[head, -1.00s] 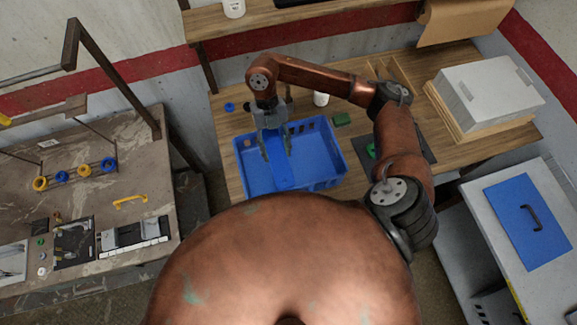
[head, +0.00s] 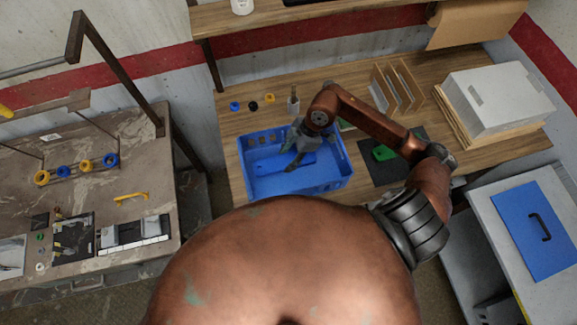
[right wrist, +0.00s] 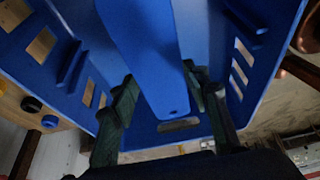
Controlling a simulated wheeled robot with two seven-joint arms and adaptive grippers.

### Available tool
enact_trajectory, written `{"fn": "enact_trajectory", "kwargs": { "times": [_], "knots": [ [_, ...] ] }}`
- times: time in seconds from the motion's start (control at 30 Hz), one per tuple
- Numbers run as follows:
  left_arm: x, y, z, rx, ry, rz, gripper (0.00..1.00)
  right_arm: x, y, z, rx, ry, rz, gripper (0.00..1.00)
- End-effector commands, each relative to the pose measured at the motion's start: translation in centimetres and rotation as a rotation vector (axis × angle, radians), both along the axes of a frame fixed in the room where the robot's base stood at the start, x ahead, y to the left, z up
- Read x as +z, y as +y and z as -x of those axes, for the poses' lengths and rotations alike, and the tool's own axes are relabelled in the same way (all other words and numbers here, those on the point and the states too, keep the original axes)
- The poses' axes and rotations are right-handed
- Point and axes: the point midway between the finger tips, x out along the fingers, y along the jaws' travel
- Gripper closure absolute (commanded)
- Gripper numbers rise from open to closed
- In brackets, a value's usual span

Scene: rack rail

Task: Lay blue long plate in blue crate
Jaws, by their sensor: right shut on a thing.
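The blue crate (head: 330,182) stands on the wooden table, and its walls also show in the right wrist view (right wrist: 270,60). My right gripper (head: 296,158) reaches down into the crate and is shut on the blue long plate (head: 292,165). The plate lies lengthwise inside the crate's walls, low near the floor; I cannot tell whether it touches the floor. In the right wrist view the plate (right wrist: 145,50) runs between my two dark fingers (right wrist: 165,108). My left gripper is not in view.
Behind the crate are small blue, black and yellow rings (head: 253,105) and a small cup (head: 293,104). A dark mat with a green piece (head: 383,153) lies to its right. Wooden dividers (head: 398,85) and a white box (head: 497,95) stand further right.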

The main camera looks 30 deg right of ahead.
Motion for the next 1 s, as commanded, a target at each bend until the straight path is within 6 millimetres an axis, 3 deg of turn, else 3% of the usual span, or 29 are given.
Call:
{"fn": "enact_trajectory", "kwargs": {
  "times": [0.43, 0.67, 0.7, 0.93, 1.0],
  "knots": [
    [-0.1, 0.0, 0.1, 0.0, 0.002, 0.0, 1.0, -5.9, 0.1, 0.1, 0.002, 0.003, -0.002, 0.9],
    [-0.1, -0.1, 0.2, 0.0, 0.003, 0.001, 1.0, -6.5, 0.0, 0.0, 0.003, 0.0, 0.001, 0.9],
    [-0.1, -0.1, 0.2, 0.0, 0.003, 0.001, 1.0, -6.5, 0.0, 0.1, 0.004, 0.001, 0.003, 0.56],
    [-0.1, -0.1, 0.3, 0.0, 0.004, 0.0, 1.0, -6.5, 0.0, 0.0, 0.004, 0.001, 0.002, 0.4],
    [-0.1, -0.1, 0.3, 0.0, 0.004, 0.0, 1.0, -6.5, 0.0, 0.0, 0.004, 0.001, 0.002, 0.4]
  ]
}}
